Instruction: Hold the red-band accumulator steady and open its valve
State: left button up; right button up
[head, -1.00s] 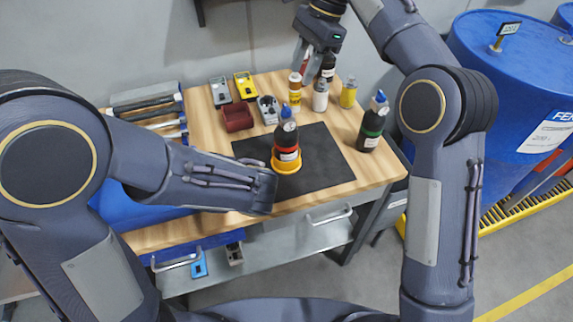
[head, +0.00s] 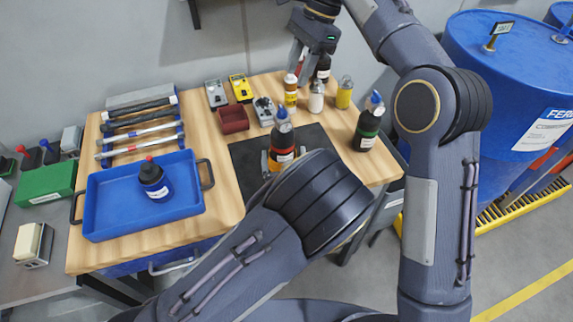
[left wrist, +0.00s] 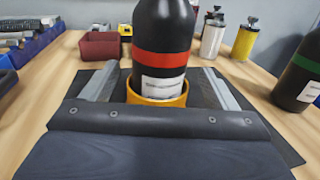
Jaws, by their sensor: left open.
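The red-band accumulator (head: 282,140), a black bottle with a blue-topped valve (head: 282,113), stands upright on the dark mat. The left wrist view shows its red band (left wrist: 160,60) and its base in an orange ring holder (left wrist: 157,92). My left gripper (head: 279,162) is open, low at the accumulator, with one finger on each side of it. In the left wrist view the fingers (left wrist: 163,88) stand apart from the bottle. My right gripper (head: 300,62) points down behind the accumulator, over the small bottles; its fingers look apart and empty.
A green-band bottle (head: 368,125) stands to the right. Behind are a white bottle (head: 316,98), a yellow bottle (head: 344,93), a dark red bin (head: 234,119) and meters. A blue tray (head: 110,205) with a blue-band bottle (head: 154,180) is at left.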

aim_at(282, 144)
pick_arm(q)
jog(key=w, duration=0.4)
jog(key=shift+w+a, duration=0.3)
jog(key=shift+w, duration=0.1)
